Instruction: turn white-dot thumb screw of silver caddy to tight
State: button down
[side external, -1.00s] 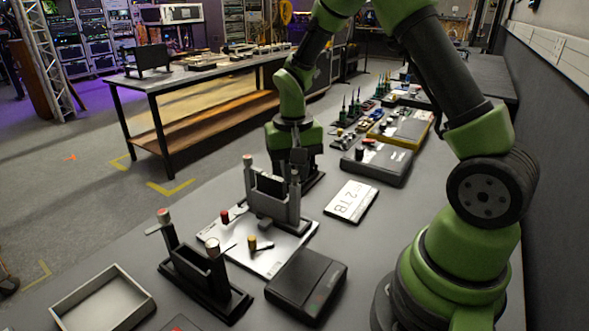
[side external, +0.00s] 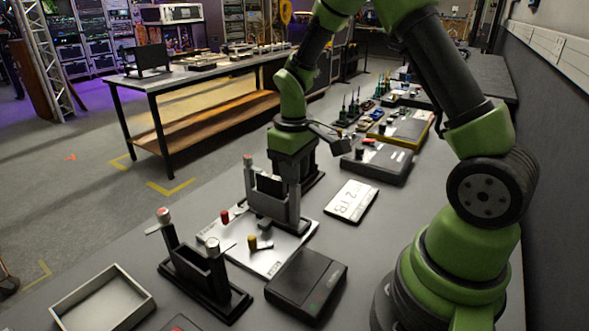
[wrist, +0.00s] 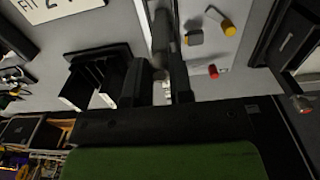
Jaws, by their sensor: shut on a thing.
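The silver caddy (side external: 264,208) stands upright on a white plate in the side external view, with a post and thumb screw at each end. Its left thumb screw (side external: 248,160) is free, with a pale reddish top. My gripper (side external: 292,182) points straight down over the right post and is shut on the thumb screw there. The jaws cover that screw, so its white dot and how tight it is are hidden. In the wrist view, my dark fingers (wrist: 163,78) reach in at the middle, and the screw between them cannot be made out.
A black caddy (side external: 196,285) stands front left, near an empty tray (side external: 102,303). A black box (side external: 306,285) lies in front. Red (side external: 225,216) and yellow (side external: 252,242) knobbed pieces lie on the white plate (side external: 268,264). A label card (side external: 351,201) lies to the right.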

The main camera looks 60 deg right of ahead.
dwell(0.4)
jog(key=c, duration=1)
grip_release()
notch_tip(320, 180, up, 10)
jog(key=shift+a, duration=0.1)
jog(key=s+a+r+m+t, duration=0.1)
jog(key=s+a+r+t, duration=0.1)
jog(key=s, duration=0.3)
jog(key=s+a+r+m+t+y, duration=0.1)
jog(key=s+a+r+t, duration=0.1)
jog(key=s+a+r, duration=0.1)
jog(key=s+a+r+m+t+y, duration=0.1)
jog(key=s+a+r+m+t, duration=0.1)
jog(key=s+a, duration=0.3)
jog(key=shift+s+r+t, duration=0.3)
jog(key=shift+s, duration=0.3)
jog(key=shift+s+r+t, duration=0.3)
jog(key=shift+s, duration=0.25)
